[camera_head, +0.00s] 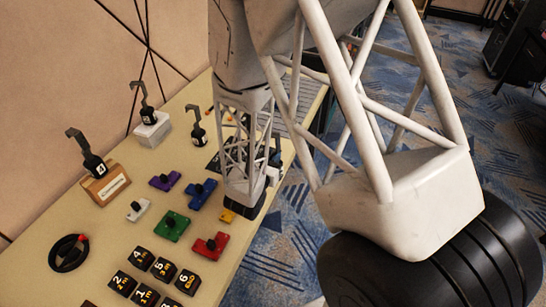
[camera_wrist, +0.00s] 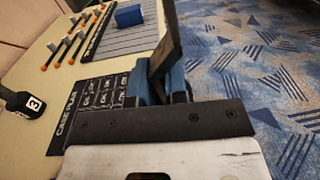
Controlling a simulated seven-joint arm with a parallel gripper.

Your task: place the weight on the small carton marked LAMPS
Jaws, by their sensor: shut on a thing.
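My gripper (camera_wrist: 160,85) has blue finger pads closed on a dark grey bent bar (camera_wrist: 169,35). The bar matches the hooks of the weights; no body of this weight shows. In the head view my gripper is largely hidden behind my arm, above the table's right side. A black hooked weight marked 4 (camera_head: 96,167) stands on a brown carton (camera_head: 104,188) with a white label I cannot read. Another hooked weight (camera_head: 147,117) stands on a small white carton (camera_head: 152,132), lettering not legible. A third weight (camera_head: 198,133) stands on the table; the wrist view shows it marked 3 (camera_wrist: 24,103).
Coloured knobbed pieces, including green (camera_head: 171,226) and red (camera_head: 210,246), lie mid-table. A CASE PLAN sheet (camera_wrist: 88,105), slatted panel (camera_wrist: 125,42) and blue block (camera_wrist: 129,15) lie farther along. Carpet (camera_wrist: 250,70) lies beyond the edge.

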